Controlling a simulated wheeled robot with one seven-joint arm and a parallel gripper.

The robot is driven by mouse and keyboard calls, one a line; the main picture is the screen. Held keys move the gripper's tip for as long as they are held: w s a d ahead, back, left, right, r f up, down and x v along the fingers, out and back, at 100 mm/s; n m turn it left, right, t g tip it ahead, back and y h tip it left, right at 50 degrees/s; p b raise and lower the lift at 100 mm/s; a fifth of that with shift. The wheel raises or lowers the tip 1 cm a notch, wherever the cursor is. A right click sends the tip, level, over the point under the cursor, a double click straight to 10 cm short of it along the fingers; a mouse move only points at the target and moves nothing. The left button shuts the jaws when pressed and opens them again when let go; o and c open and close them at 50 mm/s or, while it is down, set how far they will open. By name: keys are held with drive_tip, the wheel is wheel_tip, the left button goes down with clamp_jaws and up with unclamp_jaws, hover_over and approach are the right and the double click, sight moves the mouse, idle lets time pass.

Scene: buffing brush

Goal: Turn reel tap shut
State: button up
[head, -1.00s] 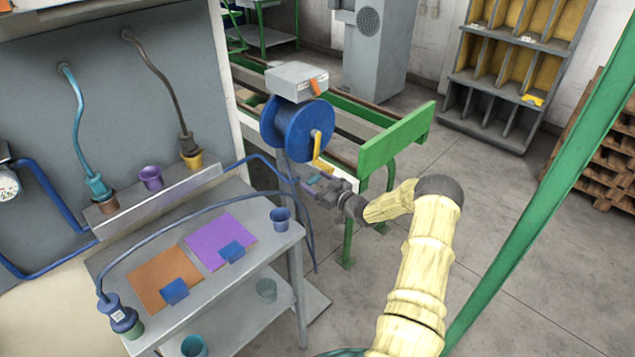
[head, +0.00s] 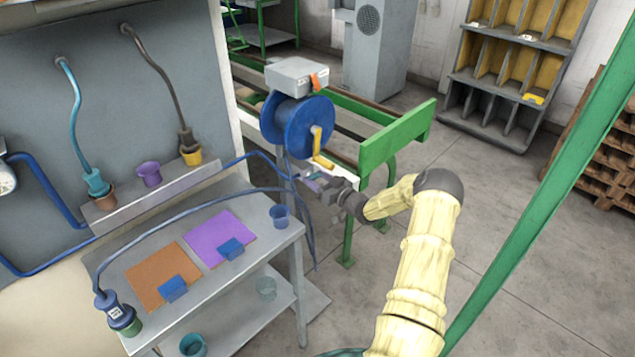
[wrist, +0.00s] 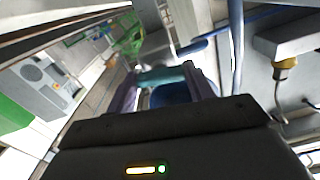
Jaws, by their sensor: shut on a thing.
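The hose reel (head: 297,124) is a blue drum with a yellow crank, standing behind the grey work table. A small teal piece, which looks like the tap handle (head: 314,176), sits just below the reel. My gripper (head: 312,178) reaches it from the right. In the wrist view the teal bar (wrist: 160,76) spans between the two purple fingers of my gripper (wrist: 161,84), which are shut on it. The tap's body is mostly hidden by the gripper.
The grey table (head: 262,258) stands at the left with cups and coloured mats. A green-framed conveyor (head: 398,138) stands behind and right of my gripper. Blue hoses run beside the reel.

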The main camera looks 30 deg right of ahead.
drive_tip(key=m+b, duration=0.2)
drive_tip(key=m, duration=1)
drive_tip(key=shift+m, duration=2.1)
drive_tip(key=o, duration=1)
drive_tip(key=shift+d, duration=0.1)
drive_tip(key=b+v, duration=0.2)
drive_tip(key=v, duration=1.5)
drive_tip(key=shift+s, duration=0.2)
